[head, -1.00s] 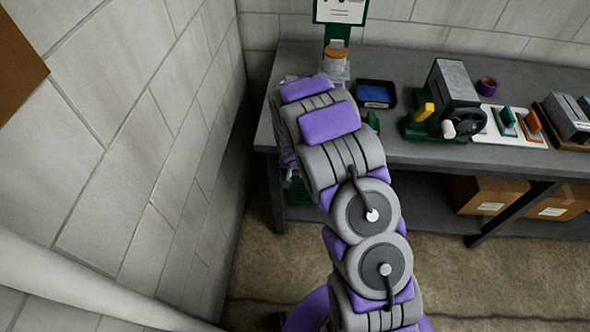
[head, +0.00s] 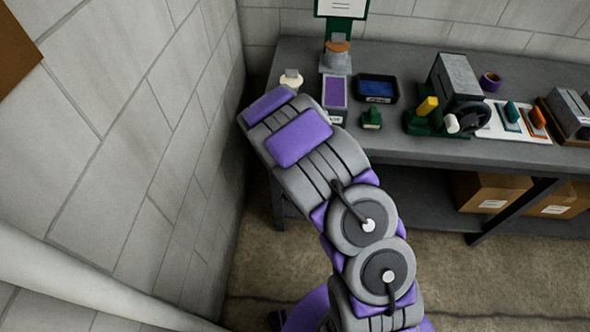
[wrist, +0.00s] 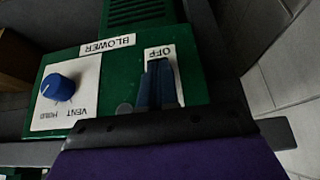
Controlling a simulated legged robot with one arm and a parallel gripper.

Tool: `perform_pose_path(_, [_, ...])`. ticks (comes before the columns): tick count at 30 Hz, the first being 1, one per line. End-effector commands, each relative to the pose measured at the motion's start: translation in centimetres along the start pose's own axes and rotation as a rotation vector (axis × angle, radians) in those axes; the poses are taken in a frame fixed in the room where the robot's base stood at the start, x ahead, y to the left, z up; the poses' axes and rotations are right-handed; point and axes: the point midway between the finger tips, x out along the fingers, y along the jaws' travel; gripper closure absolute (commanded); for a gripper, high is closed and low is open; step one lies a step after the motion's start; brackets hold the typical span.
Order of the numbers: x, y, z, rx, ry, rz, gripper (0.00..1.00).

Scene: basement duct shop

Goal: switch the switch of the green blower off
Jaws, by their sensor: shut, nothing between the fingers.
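In the wrist view the green blower (wrist: 191,20) shows a front panel with an upside-down BLOWER label and a vent grille. A white switch plate (wrist: 177,60) marked OFF sits on the panel's right part. My gripper (wrist: 160,66) is shut, its dark blue fingers side by side in front of this plate. The fingers cover most of the plate, so I cannot tell the switch lever from them or see its position. Contact is not clear. In the head view my arm hides the gripper and blower.
A blue knob (wrist: 58,87) on a white VENT/HOLD plate is left of the switch. The grey bench (head: 415,150) holds a black tray (head: 377,89) and tools. Cardboard boxes (head: 490,192) stand on its lower shelf. The block wall (head: 190,150) is close on the left.

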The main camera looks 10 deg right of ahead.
Motion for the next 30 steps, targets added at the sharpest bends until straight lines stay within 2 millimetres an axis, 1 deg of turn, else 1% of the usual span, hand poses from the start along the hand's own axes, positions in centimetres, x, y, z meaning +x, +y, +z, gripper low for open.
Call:
perform_pose_path(3, [0.3, 0.0, 0.5, -0.002, -0.001, 0.0, 1.0])
perform_pose_path(13, [0.8, -0.1, 1.2, -0.002, 0.0, -0.001, 1.0])
perform_pose_path(23, [0.8, -0.1, 1.0, -0.001, 0.001, -0.001, 1.0])
perform_pose_path(30, [0.8, -0.1, 0.0, 0.0, 0.001, -0.001, 1.0])
